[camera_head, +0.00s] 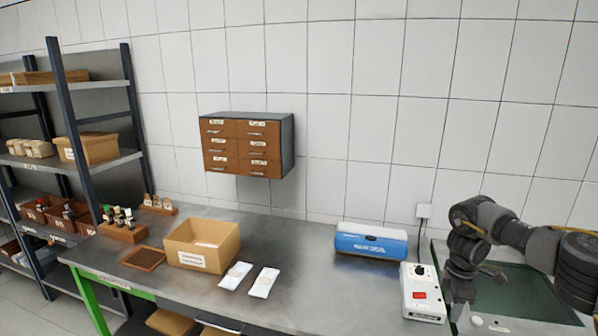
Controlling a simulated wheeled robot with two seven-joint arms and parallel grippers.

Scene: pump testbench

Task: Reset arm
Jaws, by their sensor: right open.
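My right arm comes in from the right edge, bent, with its gripper (460,305) pointing down at the right end of the bench. The gripper is open, and I see nothing held in it. It hangs just right of a white box with a red switch (420,293), in front of a dark green glassy panel (515,296). Whether it touches anything below cannot be told. My left arm and gripper are not in view.
A grey workbench (300,260) holds an open cardboard box (202,245), two white packets, a brown tray (143,258), a wooden rack of bottles (122,228) and a blue-and-white box (371,241). A drawer cabinet (247,145) hangs on the wall. Shelves (75,120) stand left. The bench's middle is clear.

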